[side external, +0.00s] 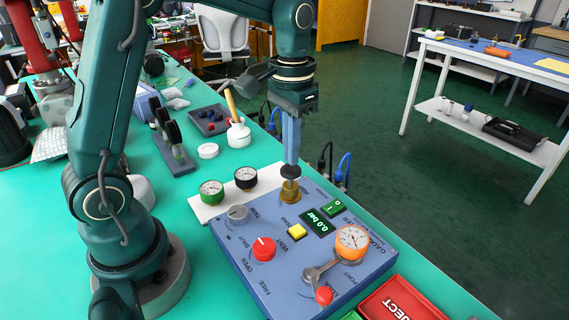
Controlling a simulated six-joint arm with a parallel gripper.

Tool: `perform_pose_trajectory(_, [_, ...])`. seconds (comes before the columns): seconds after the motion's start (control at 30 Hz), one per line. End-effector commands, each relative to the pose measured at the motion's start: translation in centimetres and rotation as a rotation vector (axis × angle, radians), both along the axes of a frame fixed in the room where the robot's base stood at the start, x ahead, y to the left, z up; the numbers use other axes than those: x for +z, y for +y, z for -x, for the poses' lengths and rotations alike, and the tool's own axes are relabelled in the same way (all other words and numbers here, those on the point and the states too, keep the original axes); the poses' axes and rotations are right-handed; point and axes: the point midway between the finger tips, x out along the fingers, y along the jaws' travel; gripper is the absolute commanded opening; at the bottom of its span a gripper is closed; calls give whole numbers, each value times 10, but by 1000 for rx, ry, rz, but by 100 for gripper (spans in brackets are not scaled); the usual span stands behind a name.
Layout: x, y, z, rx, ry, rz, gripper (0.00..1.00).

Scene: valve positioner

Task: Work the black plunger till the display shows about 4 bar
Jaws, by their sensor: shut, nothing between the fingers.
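The black plunger (290,171) stands up from a brass collar (290,191) at the back corner of the blue gauge panel (262,290). My gripper (291,160) points straight down with its blue fingers shut, the tips at the top of the plunger knob. I cannot tell whether they touch it. The green digital display (317,223) on the panel reads 0.0 bar. The orange-rimmed dial gauge (352,240) sits to its right; its needle is too small to read.
The panel also carries a yellow button (297,231), a red knob (263,249), a grey trim knob (237,213), a green switch (333,208) and a red-tipped lever (322,283). A red reject tray (399,299) is at front right.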

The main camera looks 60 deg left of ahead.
Motion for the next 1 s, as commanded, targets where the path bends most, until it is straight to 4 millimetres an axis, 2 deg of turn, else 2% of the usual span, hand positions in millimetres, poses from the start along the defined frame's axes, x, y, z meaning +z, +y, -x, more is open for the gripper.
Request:
perform_pose_trajectory(0.27, [-14,0,0,0,3,0,0])
perform_pose_trajectory(1.0, [-32,0,0,0,3,0,0])
